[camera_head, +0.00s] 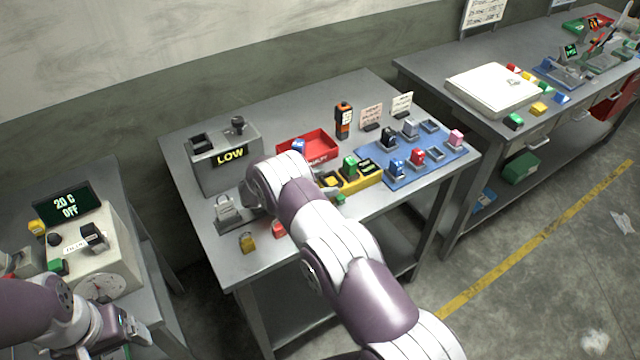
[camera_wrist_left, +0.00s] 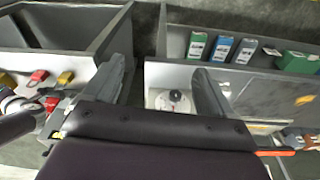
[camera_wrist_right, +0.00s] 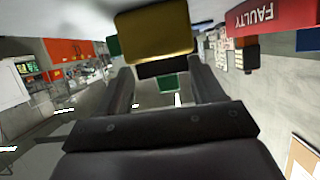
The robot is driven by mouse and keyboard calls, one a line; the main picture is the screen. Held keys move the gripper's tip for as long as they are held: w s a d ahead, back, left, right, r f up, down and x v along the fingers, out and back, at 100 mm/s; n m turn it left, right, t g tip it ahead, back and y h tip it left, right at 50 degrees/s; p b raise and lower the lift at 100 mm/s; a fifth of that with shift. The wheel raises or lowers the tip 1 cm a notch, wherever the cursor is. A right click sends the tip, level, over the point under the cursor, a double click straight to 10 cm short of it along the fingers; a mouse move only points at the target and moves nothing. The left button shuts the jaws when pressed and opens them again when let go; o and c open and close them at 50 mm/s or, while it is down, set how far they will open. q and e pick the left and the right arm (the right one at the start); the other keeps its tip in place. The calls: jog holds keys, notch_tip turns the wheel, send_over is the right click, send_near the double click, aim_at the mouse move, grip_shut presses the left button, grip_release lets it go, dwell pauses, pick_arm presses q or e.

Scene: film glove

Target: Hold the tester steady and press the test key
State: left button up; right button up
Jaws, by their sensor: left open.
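A grey box with a yellow LOW display (camera_head: 230,155) stands at the left of the middle table, with dark parts on top. It looks like the tester, but I cannot read a key label. A cream unit with a dial (camera_head: 100,285) and a screen reading 20 G OFF (camera_head: 69,206) stands on the left table. My left gripper (camera_head: 128,325) is open and empty in front of this unit; the dial (camera_wrist_left: 172,100) shows between its fingers. My right gripper (camera_wrist_right: 160,82) is mostly hidden by my arm in the head view. A yellow block (camera_wrist_right: 155,32) shows at its fingertips; contact is unclear.
A red FAULTY tray (camera_head: 308,143) and a blue mat (camera_head: 440,162) with colored pieces lie on the middle table. A gap separates the tables.

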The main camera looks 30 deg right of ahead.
pick_arm(q)
jog(key=shift+s, duration=0.1)
jog(key=shift+c, duration=1)
grip_shut()
dwell(0.6)
